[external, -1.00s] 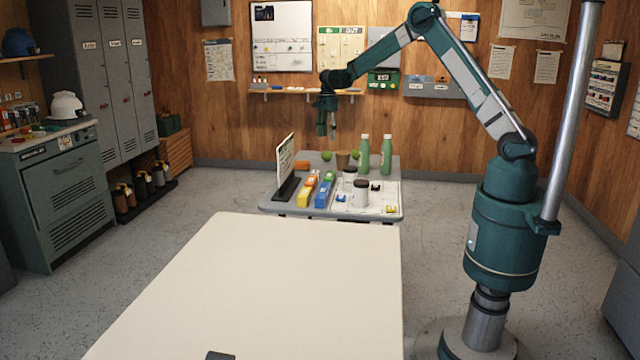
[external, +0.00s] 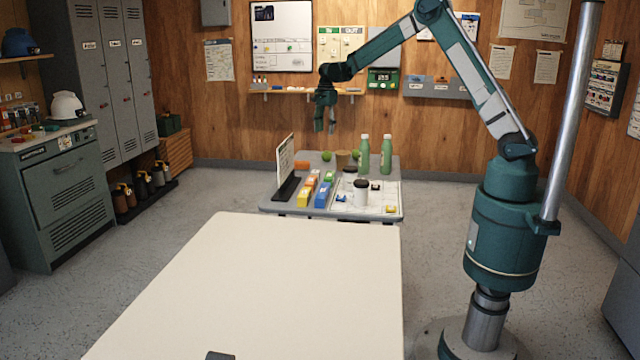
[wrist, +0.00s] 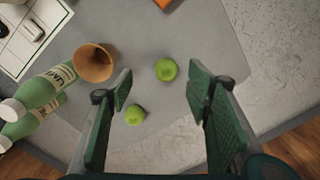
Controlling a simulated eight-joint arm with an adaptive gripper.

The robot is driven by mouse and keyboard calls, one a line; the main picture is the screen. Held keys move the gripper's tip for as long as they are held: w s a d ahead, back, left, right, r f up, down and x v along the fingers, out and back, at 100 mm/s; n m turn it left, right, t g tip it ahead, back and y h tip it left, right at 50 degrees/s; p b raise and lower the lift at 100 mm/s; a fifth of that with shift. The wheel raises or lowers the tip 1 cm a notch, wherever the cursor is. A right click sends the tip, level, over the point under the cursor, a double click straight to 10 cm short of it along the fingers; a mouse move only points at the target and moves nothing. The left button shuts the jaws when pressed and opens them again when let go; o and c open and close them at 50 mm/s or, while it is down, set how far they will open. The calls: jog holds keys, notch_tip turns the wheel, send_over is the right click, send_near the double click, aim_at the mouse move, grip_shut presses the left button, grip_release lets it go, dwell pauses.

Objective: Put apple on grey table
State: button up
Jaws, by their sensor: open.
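Two green apples lie on the far grey table (external: 272,208). In the wrist view, one apple (wrist: 166,69) is between my fingers, slightly beyond their tips, and the other apple (wrist: 135,115) is lower, close to the left finger. They also show small at the back of that table in the external view, one at left (external: 326,156) and one at right (external: 357,154). My gripper (external: 325,131) hangs above the table's back part, pointing down, with its fingers apart. Nothing is held between the fingers (wrist: 160,90).
A brown cup (wrist: 95,63) and two green bottles (wrist: 45,92) stand left of the apples in the wrist view. The near cream table (external: 260,280) is mostly bare.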

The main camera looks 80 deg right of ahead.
jog(key=s+a+r+n+t, duration=0.1)
jog(key=s+a+r+n, duration=0.3)
jog(key=a+r, duration=0.5)
jog(key=s+a+r+n+t+h, duration=0.1)
jog(key=s+a+r+n, duration=0.3)
jog(key=a, duration=1)
jog(key=s+a+r+n+t, duration=0.1)
jog(key=s+a+r+n, duration=0.25)
jog(key=a+r, duration=0.6)
jog(key=s+a+f+n+t, duration=0.2)
jog(key=s+a+n, duration=0.5)
jog(key=s+a, duration=0.5)
jog(key=s+a+f+n+t+y, duration=0.1)
jog(key=s+a+f+n, duration=0.2)
jog(key=s+a+n, duration=0.4)
jog(key=s+a, duration=0.6)
jog(key=shift+a+f+t, duration=0.15)
jog(key=shift+f+t, duration=0.05)
jog(key=shift+t, duration=0.2)
jog(key=shift+s, duration=0.1)
